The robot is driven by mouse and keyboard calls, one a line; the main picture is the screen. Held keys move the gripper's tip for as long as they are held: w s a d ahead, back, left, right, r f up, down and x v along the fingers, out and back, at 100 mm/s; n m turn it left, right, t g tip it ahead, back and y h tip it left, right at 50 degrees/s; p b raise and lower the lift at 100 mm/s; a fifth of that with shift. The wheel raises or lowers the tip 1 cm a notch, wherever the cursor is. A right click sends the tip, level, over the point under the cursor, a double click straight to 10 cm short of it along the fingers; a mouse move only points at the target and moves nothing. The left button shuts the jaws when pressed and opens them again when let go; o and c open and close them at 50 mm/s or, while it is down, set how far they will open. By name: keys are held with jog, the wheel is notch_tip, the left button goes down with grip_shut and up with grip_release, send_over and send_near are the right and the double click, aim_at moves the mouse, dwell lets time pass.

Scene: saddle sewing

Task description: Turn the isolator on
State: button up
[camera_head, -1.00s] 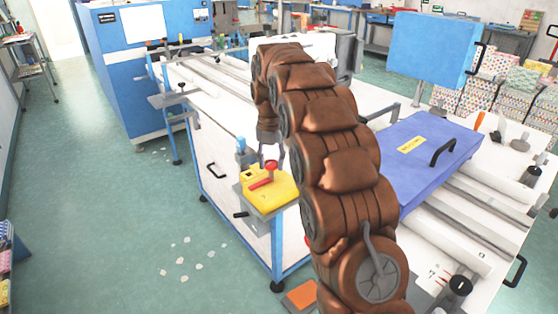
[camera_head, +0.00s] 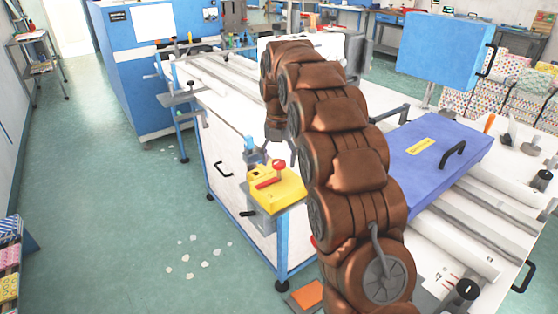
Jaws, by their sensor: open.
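The isolator is a yellow box (camera_head: 285,193) with a red handle (camera_head: 269,182) and a round red knob (camera_head: 279,164) on top. It is mounted at the near left corner of the white machine table. The handle lies slanted across the yellow face. My gripper (camera_head: 282,146) hangs down at the end of my brown arm, just above and behind the isolator, apparently apart from it. It is open and empty. Its fingers are small and partly hidden behind the knob and by my arm.
A small blue-topped fitting (camera_head: 249,145) stands just behind the isolator. A blue-purple panel (camera_head: 432,160) with a black handle lies on the machine to the right of my arm. A blue cabinet (camera_head: 155,80) stands at the back left. The green floor at left is mostly clear.

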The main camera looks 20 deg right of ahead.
jog(key=shift+r, duration=3.45)
